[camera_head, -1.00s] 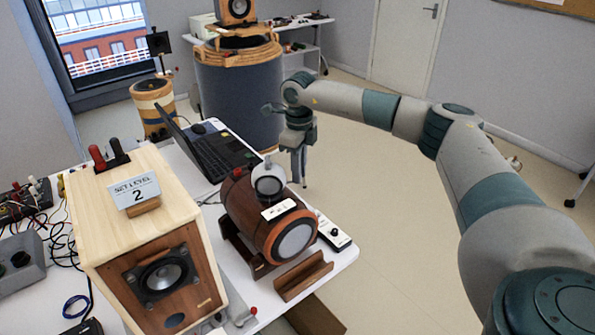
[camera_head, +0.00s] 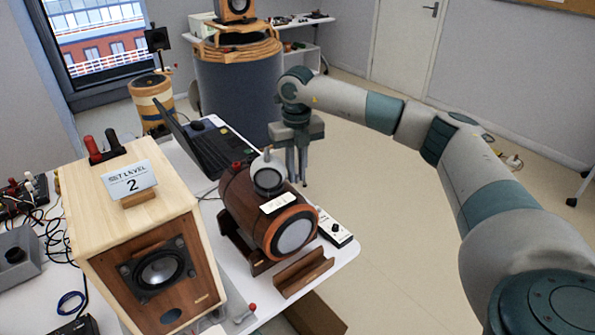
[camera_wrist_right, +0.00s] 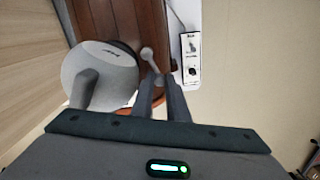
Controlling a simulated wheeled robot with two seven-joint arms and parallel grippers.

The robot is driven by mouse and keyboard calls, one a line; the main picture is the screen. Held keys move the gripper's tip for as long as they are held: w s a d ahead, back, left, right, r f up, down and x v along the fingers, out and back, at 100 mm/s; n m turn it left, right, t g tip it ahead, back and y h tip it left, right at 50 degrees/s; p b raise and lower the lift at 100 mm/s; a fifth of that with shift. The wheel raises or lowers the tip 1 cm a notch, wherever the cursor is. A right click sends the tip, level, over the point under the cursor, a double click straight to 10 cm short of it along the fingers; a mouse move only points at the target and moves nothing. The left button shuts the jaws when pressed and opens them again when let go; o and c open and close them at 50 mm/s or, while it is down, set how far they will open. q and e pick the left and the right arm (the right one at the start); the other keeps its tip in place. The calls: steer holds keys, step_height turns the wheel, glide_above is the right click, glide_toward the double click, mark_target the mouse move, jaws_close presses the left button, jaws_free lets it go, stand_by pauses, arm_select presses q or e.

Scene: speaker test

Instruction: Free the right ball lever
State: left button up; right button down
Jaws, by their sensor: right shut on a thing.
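A dark wood barrel speaker (camera_head: 248,212) with an orange front ring lies in a cradle on the white table. A round grey tweeter pod (camera_head: 268,180) sits on top of it; the pod also shows in the wrist view (camera_wrist_right: 97,78). My right gripper (camera_head: 298,178) points down at the barrel's far right side. In the wrist view its fingers (camera_wrist_right: 161,88) are shut on a small pale ball lever (camera_wrist_right: 148,55) beside the pod; the ball end stands out past the fingertips. The lever cannot be made out in the head view. My left gripper is not in view.
A laptop (camera_head: 212,150) lies behind the barrel. A small control box (camera_head: 334,230) lies at the table's right edge, and a wooden block (camera_head: 303,273) sits in front. Open floor lies to the right.

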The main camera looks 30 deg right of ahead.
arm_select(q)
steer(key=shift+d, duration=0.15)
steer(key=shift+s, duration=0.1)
arm_select(e)
steer(key=c, duration=1.7)
jaws_free()
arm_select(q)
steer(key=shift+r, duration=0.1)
arm_select(e)
steer(key=shift+r, duration=0.1)
